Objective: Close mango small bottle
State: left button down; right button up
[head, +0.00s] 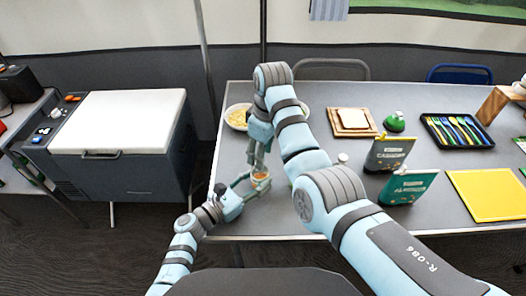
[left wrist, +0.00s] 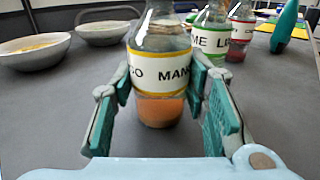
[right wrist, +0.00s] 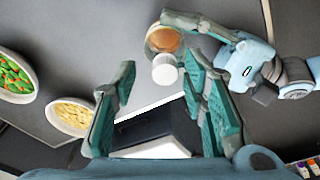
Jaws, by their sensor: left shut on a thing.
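The mango bottle (left wrist: 160,80) is clear glass, with orange contents and a white label with yellow edges. My left gripper (left wrist: 160,105) is shut around its body and holds it upright at the table's left front. In the head view the bottle (head: 260,177) is partly hidden by my grippers. In the right wrist view a white cap (right wrist: 165,74) shows at the neck end of the bottle (right wrist: 163,42); I cannot tell how tightly it sits. My right gripper (right wrist: 158,82) is open above the bottle, its fingers apart with nothing between them.
Bowls with pale food (right wrist: 70,115) and green and red food (right wrist: 14,75) stand nearby. A bread board (head: 352,131), cutlery tray (head: 430,139) and yellow board (head: 468,213) lie right.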

jog(key=shift+r, duration=2.3)
jog(key=shift+o, duration=0.6)
jog(key=o, duration=0.4)
jog(key=shift+o, duration=0.2)
pick_arm(q)
jog(key=c, duration=0.9)
grip_release()
jog(key=shift+o, duration=0.2)
jog(key=v, duration=1.2)
